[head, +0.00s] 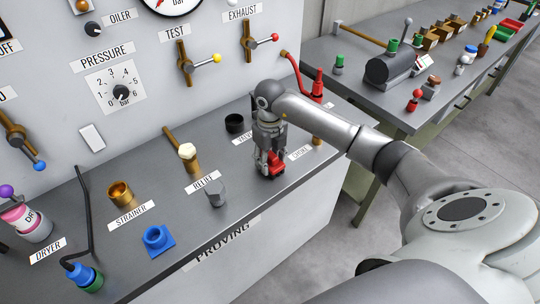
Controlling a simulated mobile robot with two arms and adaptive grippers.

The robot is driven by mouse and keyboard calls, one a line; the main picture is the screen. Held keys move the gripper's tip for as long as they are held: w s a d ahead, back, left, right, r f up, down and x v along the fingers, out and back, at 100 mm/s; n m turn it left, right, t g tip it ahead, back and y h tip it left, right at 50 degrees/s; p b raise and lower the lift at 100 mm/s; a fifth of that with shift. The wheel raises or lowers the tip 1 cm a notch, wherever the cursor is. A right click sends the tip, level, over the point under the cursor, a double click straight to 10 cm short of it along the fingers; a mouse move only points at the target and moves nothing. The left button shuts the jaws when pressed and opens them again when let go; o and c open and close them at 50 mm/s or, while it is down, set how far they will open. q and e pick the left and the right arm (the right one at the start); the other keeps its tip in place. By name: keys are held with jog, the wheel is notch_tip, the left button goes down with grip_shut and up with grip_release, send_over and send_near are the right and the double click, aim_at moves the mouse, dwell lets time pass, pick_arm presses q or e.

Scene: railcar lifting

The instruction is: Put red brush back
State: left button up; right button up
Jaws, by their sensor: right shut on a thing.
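My right gripper (270,167) points down at the bench (235,210), near its front edge and between the RELIEF label and another label to the right. It is shut on a small red thing, which I take to be the red brush (277,158). The fingers hide much of it, and I cannot tell whether it touches the bench top. My left gripper is not in view.
A dark round cup (234,124) stands behind and left of the gripper. A grey hex piece (216,193) and a blue fitting (158,239) lie to the left. A red bottle (318,86) stands at the far end. A second bench (400,108) with several items is at the right.

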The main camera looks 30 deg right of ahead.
aim_at(270, 153)
jog(key=shift+f, duration=0.2)
jog(key=o, duration=1.1)
jog(key=shift+r, duration=0.1)
jog(key=shift+r, duration=0.4)
notch_tip(270, 153, up, 12)
jog(key=b, duration=0.3)
jog(key=shift+f, duration=0.25)
